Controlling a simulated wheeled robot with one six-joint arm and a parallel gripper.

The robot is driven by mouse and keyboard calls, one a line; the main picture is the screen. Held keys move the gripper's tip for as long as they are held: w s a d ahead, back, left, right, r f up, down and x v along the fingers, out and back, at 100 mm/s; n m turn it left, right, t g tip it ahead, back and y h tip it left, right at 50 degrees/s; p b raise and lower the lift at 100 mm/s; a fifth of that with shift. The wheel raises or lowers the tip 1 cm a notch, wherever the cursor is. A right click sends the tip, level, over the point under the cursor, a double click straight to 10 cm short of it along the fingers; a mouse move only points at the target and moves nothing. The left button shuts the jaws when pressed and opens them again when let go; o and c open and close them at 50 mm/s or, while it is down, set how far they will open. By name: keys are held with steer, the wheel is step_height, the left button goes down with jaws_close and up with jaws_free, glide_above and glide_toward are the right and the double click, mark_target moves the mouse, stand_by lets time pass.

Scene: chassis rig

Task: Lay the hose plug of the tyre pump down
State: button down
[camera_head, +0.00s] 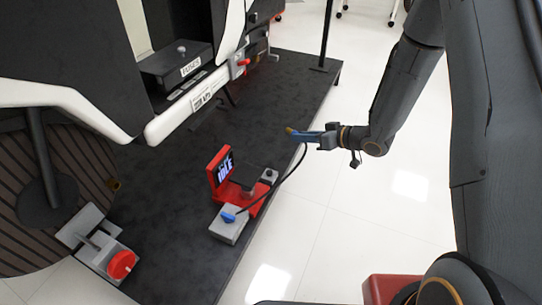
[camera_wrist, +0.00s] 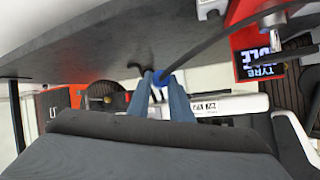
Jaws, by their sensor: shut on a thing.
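The tyre pump (camera_head: 222,178) is a red unit with a small screen, standing on the dark platform (camera_head: 185,255). A grey box with a blue part (camera_head: 228,217) on top sits at its near side. A black hose (camera_head: 286,178) arcs from the pump up to my gripper (camera_head: 300,133). My gripper is shut on the hose plug, held in the air to the right of the pump. In the wrist view the blue plug (camera_wrist: 160,77) shows between the fingertips, with the hose (camera_wrist: 225,45) running to the upper right. The fingers hide part of the plug.
A dark box labelled FUSES (camera_head: 180,62) and a white labelled bar (camera_head: 200,100) stand behind the pump. A grey fixture with a red knob (camera_head: 121,264) is at the lower left. A thin post (camera_head: 326,35) rises at the platform's far right. White floor (camera_head: 385,220) lies beyond its right edge.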

glide_above(277, 158)
steer(key=f, duration=0.2)
step_height(277, 158, down, 10)
steer(key=b, duration=0.5)
steer(key=shift+b, duration=0.4)
steer(key=shift+r, duration=0.1)
steer(key=shift+s+f, duration=0.1)
steer(key=shift+f, duration=0.5)
steer(key=c, duration=1.6)
jaws_free()
steer(key=shift+f, duration=0.1)
